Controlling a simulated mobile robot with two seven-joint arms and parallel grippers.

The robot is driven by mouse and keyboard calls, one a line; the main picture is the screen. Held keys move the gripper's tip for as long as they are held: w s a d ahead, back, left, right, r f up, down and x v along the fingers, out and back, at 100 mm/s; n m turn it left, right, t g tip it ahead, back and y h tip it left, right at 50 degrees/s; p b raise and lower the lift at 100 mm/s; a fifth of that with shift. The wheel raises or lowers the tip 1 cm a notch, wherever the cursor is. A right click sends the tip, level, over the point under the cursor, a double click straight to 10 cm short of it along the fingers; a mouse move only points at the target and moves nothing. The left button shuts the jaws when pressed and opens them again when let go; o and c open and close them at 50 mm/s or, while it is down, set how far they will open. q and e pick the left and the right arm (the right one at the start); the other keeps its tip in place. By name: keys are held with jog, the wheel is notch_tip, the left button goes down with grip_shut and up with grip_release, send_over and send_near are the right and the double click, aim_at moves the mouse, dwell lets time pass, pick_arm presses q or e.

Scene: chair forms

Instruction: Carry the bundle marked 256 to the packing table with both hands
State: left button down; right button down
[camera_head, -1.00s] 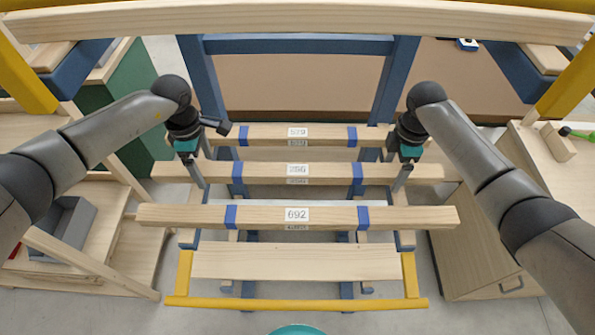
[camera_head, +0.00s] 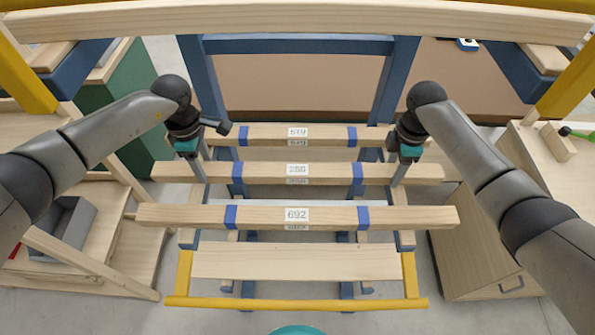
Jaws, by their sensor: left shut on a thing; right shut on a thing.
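The middle wooden bundle (camera_head: 300,173) lies level across the blue rack, with two blue bands and a white label that is blurred but looks like 256. My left gripper (camera_head: 204,172) is shut on this bundle near its left end, outside the left band. My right gripper (camera_head: 399,174) is shut on it near its right end, outside the right band. The bundle still looks to be at rack level. I cannot tell which surface is the packing table.
A bundle marked 692 (camera_head: 265,216) lies in front, and another, whose label looks like 519, lies behind (camera_head: 270,131). A yellow rail (camera_head: 300,303) runs along the rack's front. A wooden beam (camera_head: 300,22) crosses above. Wooden furniture stands left and right (camera_head: 475,255).

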pick_arm(q)
jog(key=shift+r, duration=0.2)
pick_arm(e)
jog(key=shift+r, duration=0.15)
dwell(0.4)
